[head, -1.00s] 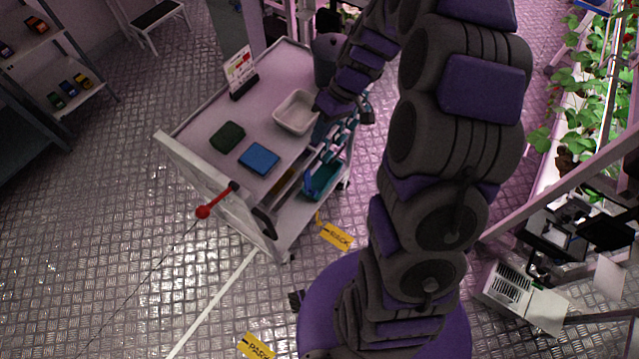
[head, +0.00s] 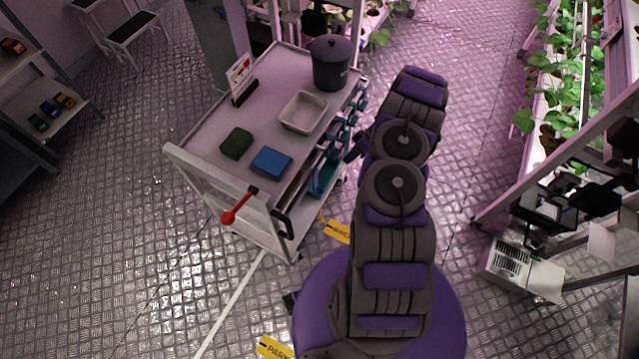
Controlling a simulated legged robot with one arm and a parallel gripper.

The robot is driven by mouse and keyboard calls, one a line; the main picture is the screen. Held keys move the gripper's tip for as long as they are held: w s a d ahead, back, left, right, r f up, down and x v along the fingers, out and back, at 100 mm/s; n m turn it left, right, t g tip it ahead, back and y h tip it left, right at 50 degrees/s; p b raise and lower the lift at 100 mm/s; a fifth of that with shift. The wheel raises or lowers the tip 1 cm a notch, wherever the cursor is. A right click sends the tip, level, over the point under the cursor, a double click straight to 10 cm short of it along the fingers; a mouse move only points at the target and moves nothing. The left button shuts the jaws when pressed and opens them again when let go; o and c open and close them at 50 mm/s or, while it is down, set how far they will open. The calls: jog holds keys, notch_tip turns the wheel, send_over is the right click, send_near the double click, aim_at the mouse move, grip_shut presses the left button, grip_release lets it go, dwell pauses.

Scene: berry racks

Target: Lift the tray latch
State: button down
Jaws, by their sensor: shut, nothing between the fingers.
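No part is clearly recognisable as the tray latch. A red-tipped lever (head: 238,207) sticks out from the near end of a grey cart (head: 190,140). On the cart top is a pale, empty-looking tray (head: 303,112). My arm stands to the right of the cart, with its upper links folded. My gripper cannot be made out; a small dark part shows at the arm's left side, beside the cart, but I cannot tell what it is.
The cart also carries a dark lidded pot (head: 330,62), a blue block (head: 271,161), a dark green block (head: 236,143) and a sign (head: 240,76). Plant racks (head: 570,110) stand at the right, shelves (head: 40,105) at the left. Metal floor (head: 110,240) is clear at lower left.

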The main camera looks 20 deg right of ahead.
jog(key=s+b+x, duration=0.2)
jog(key=b+x, duration=0.1)
jog(key=x, duration=0.9)
jog(key=shift+s+a+f, duration=0.2)
jog(key=shift+s+f, duration=0.1)
jog(key=shift+f, duration=0.2)
